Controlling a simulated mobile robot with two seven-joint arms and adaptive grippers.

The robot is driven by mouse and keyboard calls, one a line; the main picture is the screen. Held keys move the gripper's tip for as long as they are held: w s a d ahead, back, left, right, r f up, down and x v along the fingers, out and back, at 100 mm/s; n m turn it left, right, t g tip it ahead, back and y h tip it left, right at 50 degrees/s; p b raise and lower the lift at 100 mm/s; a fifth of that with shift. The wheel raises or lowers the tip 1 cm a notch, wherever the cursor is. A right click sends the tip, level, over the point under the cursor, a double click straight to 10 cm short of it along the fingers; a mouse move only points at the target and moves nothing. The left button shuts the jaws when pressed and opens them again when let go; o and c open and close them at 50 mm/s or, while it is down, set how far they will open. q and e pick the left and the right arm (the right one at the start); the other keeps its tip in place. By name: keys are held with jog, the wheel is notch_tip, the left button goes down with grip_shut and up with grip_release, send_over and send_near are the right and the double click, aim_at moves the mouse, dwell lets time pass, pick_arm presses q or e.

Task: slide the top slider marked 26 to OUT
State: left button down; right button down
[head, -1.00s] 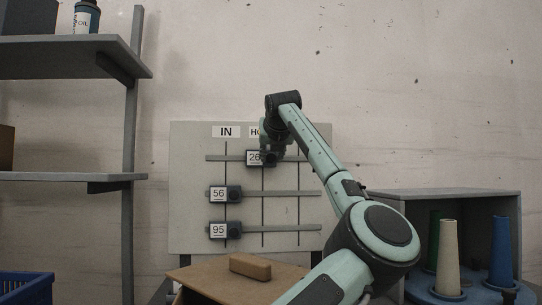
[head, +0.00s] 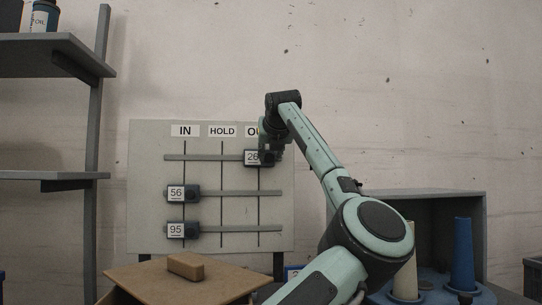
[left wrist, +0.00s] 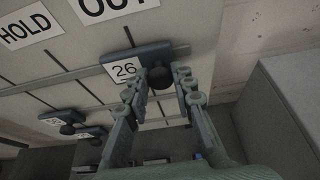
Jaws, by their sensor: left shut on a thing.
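The grey slider board (head: 146,225) on the wall has columns IN, HOLD and OUT. The top slider, marked 26 (head: 251,157), sits on the top rail in line with the OUT column; the OUT label (head: 252,131) is partly behind my arm. My left gripper (head: 270,154) is at this slider. In the left wrist view the gripper (left wrist: 159,80) has its fingers on both sides of the slider's dark round knob (left wrist: 160,76), shut on it. The slider plate 26 (left wrist: 124,69) shows beside the fingers, below the OUT sign (left wrist: 115,6). My right gripper is out of view.
Sliders 56 (head: 177,194) and 95 (head: 177,230) both stand at IN. A brown block (head: 185,266) lies on a board below. A grey cabinet (head: 440,194) with cones is at right; shelves (head: 50,176) are at left.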

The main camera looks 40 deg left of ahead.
pick_arm(q)
jog(key=shift+w+d, duration=0.15)
jog(key=shift+d, duration=0.05)
jog(key=c, duration=1.3)
grip_release()
jog(key=shift+w, duration=0.1)
jog(key=v, duration=1.2)
jog(key=shift+s, duration=0.2)
jog(key=shift+f, duration=0.1)
